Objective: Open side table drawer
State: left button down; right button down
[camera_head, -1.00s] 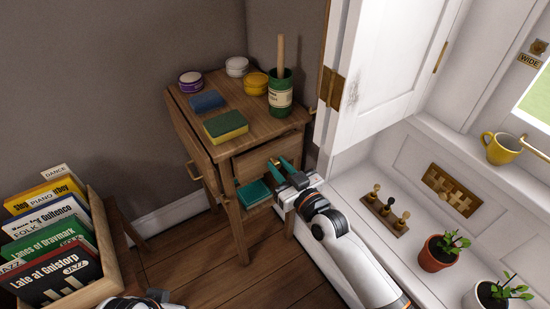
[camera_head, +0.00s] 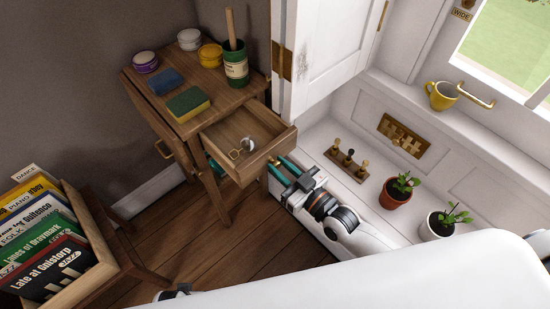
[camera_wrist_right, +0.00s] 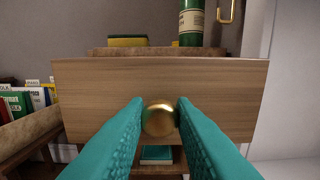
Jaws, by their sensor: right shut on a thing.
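The wooden side table (camera_head: 190,122) stands in the corner. Its drawer (camera_head: 270,156) is pulled out, and a pair of round, brass-coloured glasses (camera_head: 242,148) appears to lie inside. My right gripper (camera_head: 284,168), with teal fingers, is at the drawer's front. In the right wrist view, its fingers are closed on either side of the round brass knob (camera_wrist_right: 158,119), in the middle of the drawer front (camera_wrist_right: 220,90). In the head view the knob is hidden. My left gripper's fingers do not show.
Jars, a sponge (camera_head: 188,104) and a green pot (camera_head: 236,68) stand on the tabletop. A white door (camera_head: 325,45) is close to the table's right side. A record crate (camera_head: 85,270) stands at the left. Potted plants (camera_head: 397,192) are on the white ledge. Floor shows before the table.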

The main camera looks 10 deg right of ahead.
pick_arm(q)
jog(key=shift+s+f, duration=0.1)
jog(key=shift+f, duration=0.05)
pick_arm(e)
jog(key=shift+s, duration=0.15)
jog(key=c, duration=1.2)
grip_release()
jog(key=shift+c, duration=0.2)
jog(key=shift+d, duration=0.1)
jog(key=shift+s+d, duration=0.15)
jog(key=shift+s, duration=0.05)
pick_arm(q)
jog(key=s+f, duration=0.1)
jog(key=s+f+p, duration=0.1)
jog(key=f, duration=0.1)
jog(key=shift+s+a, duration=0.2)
pick_arm(e)
jog(key=v, duration=1.1)
jog(key=shift+s, duration=0.25)
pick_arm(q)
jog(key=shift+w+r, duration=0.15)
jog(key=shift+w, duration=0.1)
